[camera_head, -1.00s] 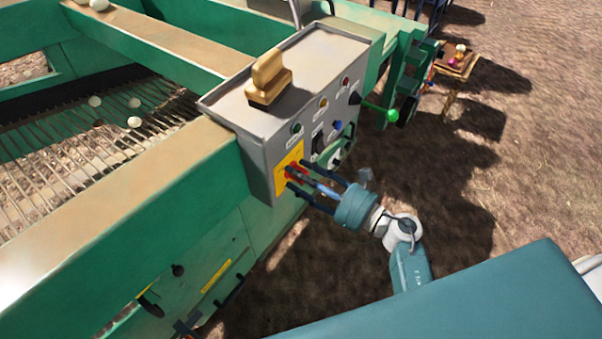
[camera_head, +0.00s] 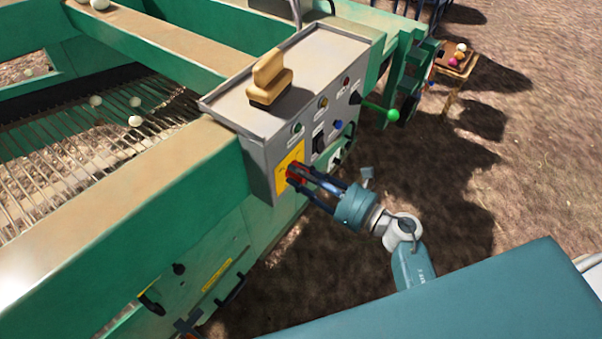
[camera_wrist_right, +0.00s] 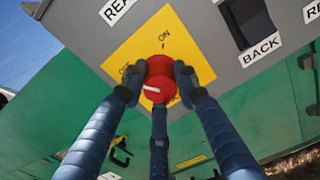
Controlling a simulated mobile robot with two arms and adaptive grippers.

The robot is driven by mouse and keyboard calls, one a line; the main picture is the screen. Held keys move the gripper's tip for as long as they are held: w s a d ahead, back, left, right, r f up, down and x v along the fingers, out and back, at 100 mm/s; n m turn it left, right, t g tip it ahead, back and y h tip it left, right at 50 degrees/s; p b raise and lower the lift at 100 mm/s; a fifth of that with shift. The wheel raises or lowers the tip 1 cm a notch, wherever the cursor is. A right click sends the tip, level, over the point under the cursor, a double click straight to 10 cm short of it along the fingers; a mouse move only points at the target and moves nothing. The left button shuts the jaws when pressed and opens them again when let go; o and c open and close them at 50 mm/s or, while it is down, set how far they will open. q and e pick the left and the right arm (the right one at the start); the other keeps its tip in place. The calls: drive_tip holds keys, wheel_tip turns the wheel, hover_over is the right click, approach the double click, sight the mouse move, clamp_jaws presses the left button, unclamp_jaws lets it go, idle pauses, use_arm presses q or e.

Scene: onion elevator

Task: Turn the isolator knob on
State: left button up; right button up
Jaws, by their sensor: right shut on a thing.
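The isolator knob (camera_wrist_right: 159,80) is red with a white pointer mark. It sits on a yellow plate (camera_wrist_right: 188,38) with an ON label at the top and another label at the left, partly hidden. In the right wrist view the white mark points to the left, not toward ON. My right gripper (camera_wrist_right: 158,82) has its blue fingers closed around the knob, one on each side and one below. In the head view the right gripper (camera_head: 296,178) reaches the front of the grey control box (camera_head: 262,150). My left gripper is not in view.
A wooden-handled brush (camera_head: 268,78) lies on top of the control box. Other buttons, a black switch (camera_head: 318,142) and a green-tipped lever (camera_head: 392,115) are on or near its front. A green machine beam (camera_head: 120,215) runs left. A small table (camera_head: 455,66) stands behind.

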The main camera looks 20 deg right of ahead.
drive_tip(key=m, duration=0.3)
drive_tip(key=m+p, duration=0.1)
drive_tip(key=shift+s+f+m, duration=0.15)
drive_tip(key=shift+f+m, duration=0.15)
drive_tip(key=m+p, duration=0.1)
drive_tip(key=m, duration=0.2)
drive_tip(key=shift+m, duration=0.3)
drive_tip(key=m+p, duration=0.1)
drive_tip(key=m, duration=0.2)
drive_tip(key=shift+s+m+p, duration=0.1)
drive_tip(key=shift+m+p, duration=0.2)
drive_tip(key=shift+a+m+p, duration=0.15)
drive_tip(key=shift+m+p, duration=0.45)
drive_tip(key=shift+m, duration=1.4)
drive_tip(key=o, duration=0.9)
drive_tip(key=shift+o, duration=1.1)
drive_tip(key=shift+r, duration=0.2)
